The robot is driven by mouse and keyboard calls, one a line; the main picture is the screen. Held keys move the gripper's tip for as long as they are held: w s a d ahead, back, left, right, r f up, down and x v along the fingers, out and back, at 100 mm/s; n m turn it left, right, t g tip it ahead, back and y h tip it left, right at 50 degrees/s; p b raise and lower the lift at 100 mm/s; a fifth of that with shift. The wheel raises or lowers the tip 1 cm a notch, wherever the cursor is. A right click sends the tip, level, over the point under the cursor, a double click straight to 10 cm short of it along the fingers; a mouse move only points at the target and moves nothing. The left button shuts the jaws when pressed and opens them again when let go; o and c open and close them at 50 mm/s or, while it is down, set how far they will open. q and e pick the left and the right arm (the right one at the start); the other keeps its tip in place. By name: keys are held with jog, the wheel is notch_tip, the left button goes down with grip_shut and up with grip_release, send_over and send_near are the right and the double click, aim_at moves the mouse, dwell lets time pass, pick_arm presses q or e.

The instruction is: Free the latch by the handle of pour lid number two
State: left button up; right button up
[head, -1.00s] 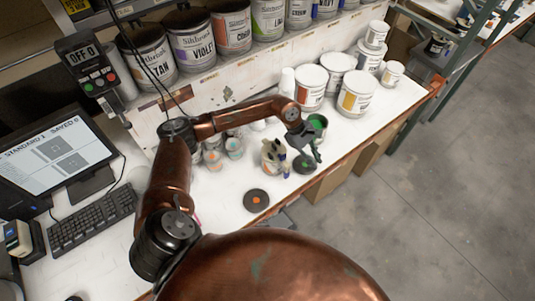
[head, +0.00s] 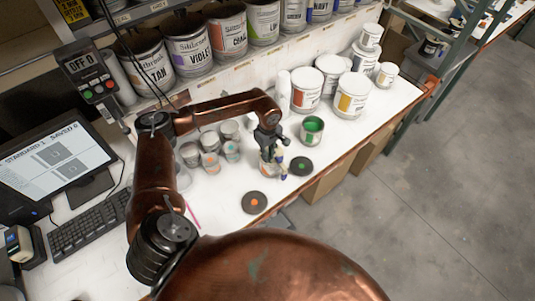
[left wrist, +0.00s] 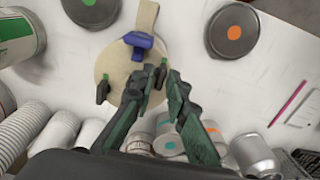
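A tan round pour lid (left wrist: 112,64) with a spout at its top sits on a can, seen in the left wrist view. A blue handle-like part (left wrist: 138,43) crosses the spout base. Black latches with green tips sit at the lid's left (left wrist: 103,88) and right (left wrist: 162,74). My left gripper's dark green fingers (left wrist: 163,78) are slightly apart, over the lid's lower right by the right latch. I cannot tell whether they touch it. They hide part of the rim. In the head view my left gripper (head: 272,147) is above this can (head: 268,167). Any number is unreadable. My right gripper is not in view.
Black discs with a green dot (head: 301,166) and an orange dot (head: 254,202) lie near the table's front edge. An open can of green paint (head: 312,129) stands behind to the right. Several small cans (head: 210,161) stand to the left. A keyboard (head: 92,225) is further left.

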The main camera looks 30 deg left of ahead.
pick_arm(q)
jog(key=shift+f, duration=0.1)
jog(key=shift+c, duration=0.7)
grip_shut()
